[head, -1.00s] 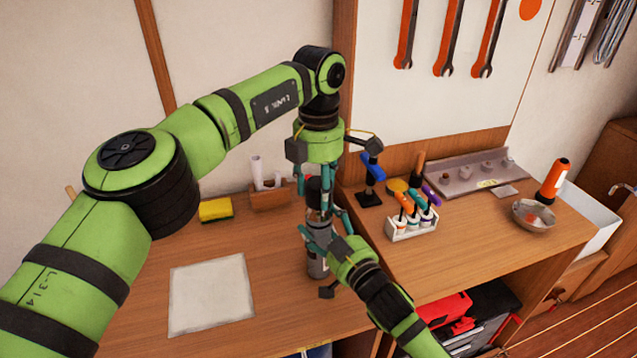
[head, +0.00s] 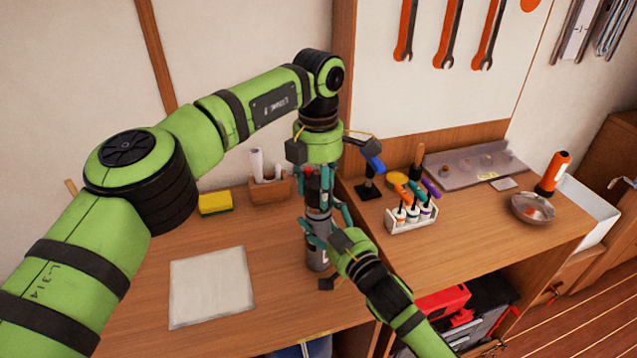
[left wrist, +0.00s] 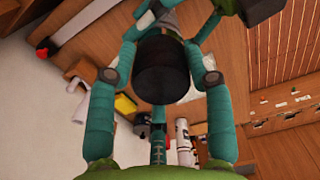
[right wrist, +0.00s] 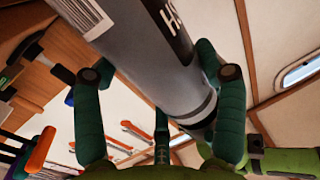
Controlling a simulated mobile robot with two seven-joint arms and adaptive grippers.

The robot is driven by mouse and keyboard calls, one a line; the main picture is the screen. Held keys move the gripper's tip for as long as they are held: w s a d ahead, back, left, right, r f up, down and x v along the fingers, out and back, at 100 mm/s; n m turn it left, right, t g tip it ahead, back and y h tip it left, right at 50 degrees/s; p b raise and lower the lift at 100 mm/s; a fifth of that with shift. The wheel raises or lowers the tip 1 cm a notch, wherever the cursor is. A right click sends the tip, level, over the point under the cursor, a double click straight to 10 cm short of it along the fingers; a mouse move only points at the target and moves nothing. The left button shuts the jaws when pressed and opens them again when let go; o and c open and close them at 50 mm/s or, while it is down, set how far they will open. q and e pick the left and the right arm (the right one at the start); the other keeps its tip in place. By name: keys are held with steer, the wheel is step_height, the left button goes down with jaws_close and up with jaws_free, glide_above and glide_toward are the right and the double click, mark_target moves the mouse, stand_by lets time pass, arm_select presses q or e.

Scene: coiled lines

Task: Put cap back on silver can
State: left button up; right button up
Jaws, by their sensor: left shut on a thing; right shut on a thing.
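The silver can (head: 318,258) stands roughly upright on the bench, grey with dark print. It crosses the right wrist view (right wrist: 150,65) between my right fingers. My right gripper (head: 322,238) is shut around its body from the front right. My left gripper (head: 318,185) points down above the can and is shut on the black cap. The cap (left wrist: 163,75) shows as a dark cylinder between the fingers in the left wrist view. Cap and can top are roughly in line and very close in the head view. The fingers hide the joint, so I cannot tell whether the cap is seated.
A white sheet (head: 212,287) lies left of the can, with a yellow sponge (head: 215,203) behind it. A small rack of coloured tools (head: 412,216), a blue-topped stand (head: 370,183), a metal bowl (head: 533,208) and an orange torch (head: 553,174) are to the right.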

arm_select(q)
steer(key=shift+f, duration=0.45)
steer(key=o, duration=0.8)
step_height(320, 180, up, 8)
steer(key=shift+f, duration=0.2)
arm_select(e)
steer(key=o, duration=1.8)
steer(key=shift+c, duration=0.2)
